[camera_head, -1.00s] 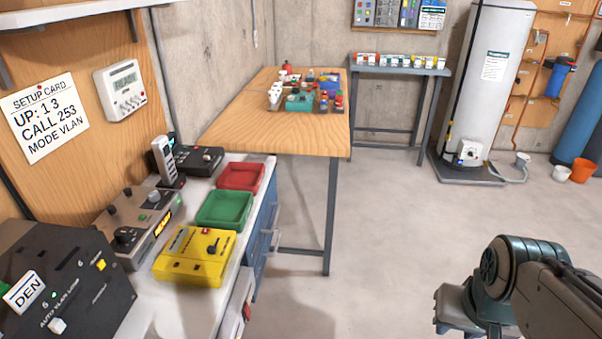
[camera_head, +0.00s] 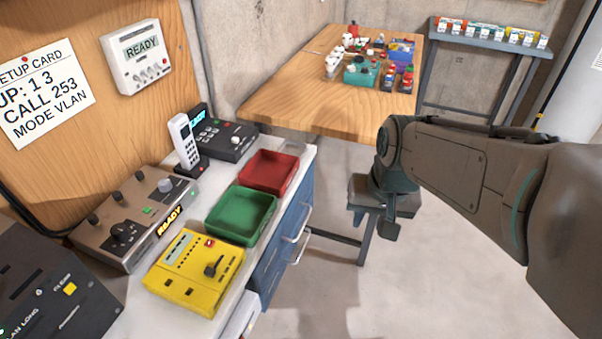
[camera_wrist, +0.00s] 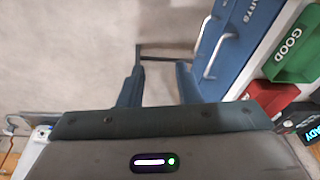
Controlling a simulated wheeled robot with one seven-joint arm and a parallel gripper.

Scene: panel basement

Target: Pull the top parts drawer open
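The top parts drawer (camera_head: 301,207) is a blue front under the white counter, with a light bar handle (camera_head: 299,226). It looks shut. In the wrist view, its front (camera_wrist: 244,30) bears a partly visible white label ending in "RTS", and its handle (camera_wrist: 217,54) lies right of my fingers. My gripper (camera_wrist: 158,78) is open and empty, its two dark fingers apart above the floor. In the head view, my gripper (camera_head: 384,208) hangs right of the drawers, apart from the handle; its fingertips are hard to make out there.
A lower blue drawer (camera_head: 268,272) has its own handle. A green tray (camera_head: 241,215), a red tray (camera_head: 268,172) and a yellow box (camera_head: 195,273) stand on the counter. A wooden table (camera_head: 300,101) stands behind. The floor beside the drawers is open.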

